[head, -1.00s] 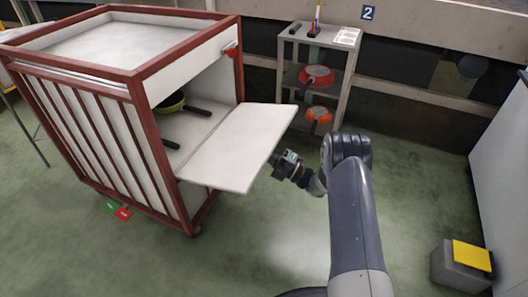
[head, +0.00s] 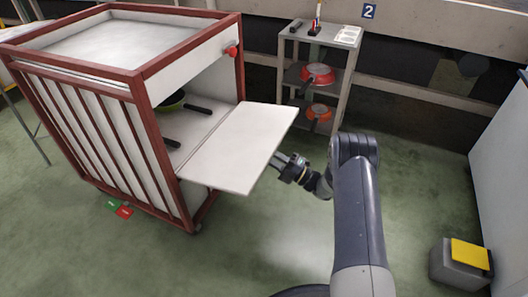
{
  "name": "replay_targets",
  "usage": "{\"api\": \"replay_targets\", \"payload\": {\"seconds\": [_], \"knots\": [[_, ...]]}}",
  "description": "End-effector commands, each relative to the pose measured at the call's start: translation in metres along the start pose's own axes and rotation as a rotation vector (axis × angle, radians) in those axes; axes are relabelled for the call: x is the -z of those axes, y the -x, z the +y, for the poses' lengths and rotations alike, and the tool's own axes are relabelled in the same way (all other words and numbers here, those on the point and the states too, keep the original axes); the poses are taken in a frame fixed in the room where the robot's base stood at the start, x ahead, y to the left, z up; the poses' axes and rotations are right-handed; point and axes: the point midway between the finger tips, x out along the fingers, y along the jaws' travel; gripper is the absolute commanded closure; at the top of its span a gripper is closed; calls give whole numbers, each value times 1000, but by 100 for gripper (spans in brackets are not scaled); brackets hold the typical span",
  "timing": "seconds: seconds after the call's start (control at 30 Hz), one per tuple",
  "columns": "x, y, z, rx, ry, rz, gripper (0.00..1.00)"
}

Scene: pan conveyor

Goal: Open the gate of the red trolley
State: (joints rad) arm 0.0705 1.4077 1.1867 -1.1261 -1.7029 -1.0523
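The red trolley (head: 140,88) stands at the left, with a red frame, slatted side and white panels. Its white gate (head: 240,148) is folded down and out, roughly level, at the open front. A red knob (head: 232,52) is on the frame above the opening. My gripper (head: 277,161) is at the gate's right edge, pointing left. Its fingertips are small and close to the edge; I cannot tell whether they touch it or are open.
A grey shelf rack (head: 342,85) with red and orange pans stands behind the gate. A grey box with a yellow top (head: 470,254) is at the lower right. Green and red floor markers (head: 124,212) lie by the trolley. The floor at centre right is clear.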

Motion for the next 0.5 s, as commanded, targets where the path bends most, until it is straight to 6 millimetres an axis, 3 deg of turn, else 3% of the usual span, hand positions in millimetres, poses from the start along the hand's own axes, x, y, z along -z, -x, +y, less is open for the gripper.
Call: {"api": "replay_targets", "payload": {"seconds": [0.23, 0.5], "knots": [[-2, 52, 3, -2, 0, -7, 75], [0, 76, 0, -1, -1, -1, 75]]}}
